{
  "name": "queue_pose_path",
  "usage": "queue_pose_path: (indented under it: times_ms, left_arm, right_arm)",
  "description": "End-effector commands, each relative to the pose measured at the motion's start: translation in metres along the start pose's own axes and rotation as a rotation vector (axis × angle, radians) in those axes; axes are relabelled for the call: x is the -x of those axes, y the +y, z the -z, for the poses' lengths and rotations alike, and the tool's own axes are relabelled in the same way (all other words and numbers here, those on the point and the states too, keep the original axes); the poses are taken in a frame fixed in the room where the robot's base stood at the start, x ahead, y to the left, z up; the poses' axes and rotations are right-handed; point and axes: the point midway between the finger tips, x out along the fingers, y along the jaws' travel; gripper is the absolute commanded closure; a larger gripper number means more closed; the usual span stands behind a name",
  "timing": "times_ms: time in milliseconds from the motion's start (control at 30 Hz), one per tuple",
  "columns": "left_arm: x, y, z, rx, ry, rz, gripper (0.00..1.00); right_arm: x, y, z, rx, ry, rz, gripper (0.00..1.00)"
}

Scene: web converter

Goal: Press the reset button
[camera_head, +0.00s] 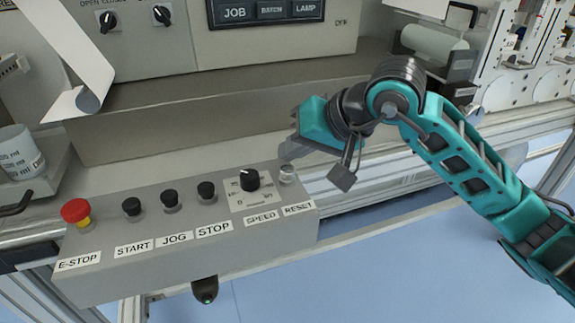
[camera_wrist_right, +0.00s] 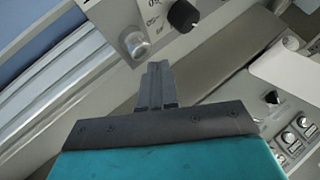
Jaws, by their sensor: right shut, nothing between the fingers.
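The reset button (camera_head: 287,174) is a pale, clear round button at the right end of the grey control box, above the RESET label (camera_head: 298,209). In the right wrist view, the reset button (camera_wrist_right: 137,45) sits just beyond my fingertips, slightly left of them. My right gripper (camera_head: 287,153) is shut and empty, close above the button. Its closed fingers (camera_wrist_right: 158,68) point toward the panel and show a small gap from the button in the wrist view. Exact contact is hard to judge in the head view. My left gripper is not in view.
The black speed knob (camera_head: 249,180) is just left of the reset button. Black stop (camera_head: 206,191), jog and start buttons and a red e-stop (camera_head: 76,212) run further left. The machine housing (camera_head: 200,110) rises behind. Blue floor is open below right.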

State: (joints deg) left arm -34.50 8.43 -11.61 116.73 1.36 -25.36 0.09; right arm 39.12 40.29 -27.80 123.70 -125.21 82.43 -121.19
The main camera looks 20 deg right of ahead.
Motion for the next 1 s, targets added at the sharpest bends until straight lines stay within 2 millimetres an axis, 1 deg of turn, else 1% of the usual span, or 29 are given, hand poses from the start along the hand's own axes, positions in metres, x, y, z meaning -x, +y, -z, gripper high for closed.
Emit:
queue_pose_path:
  times_ms: [233, 700, 1000]
  left_arm:
    - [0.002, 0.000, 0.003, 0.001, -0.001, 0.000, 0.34]
    - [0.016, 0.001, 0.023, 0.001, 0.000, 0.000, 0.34]
    - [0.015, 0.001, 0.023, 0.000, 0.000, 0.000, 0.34]
  right_arm:
    - [0.004, -0.003, 0.003, 0.001, 0.002, 0.000, 1.00]
    - [0.035, -0.025, 0.025, 0.000, 0.002, -0.001, 1.00]
    - [0.035, -0.025, 0.025, -0.001, 0.000, -0.001, 1.00]
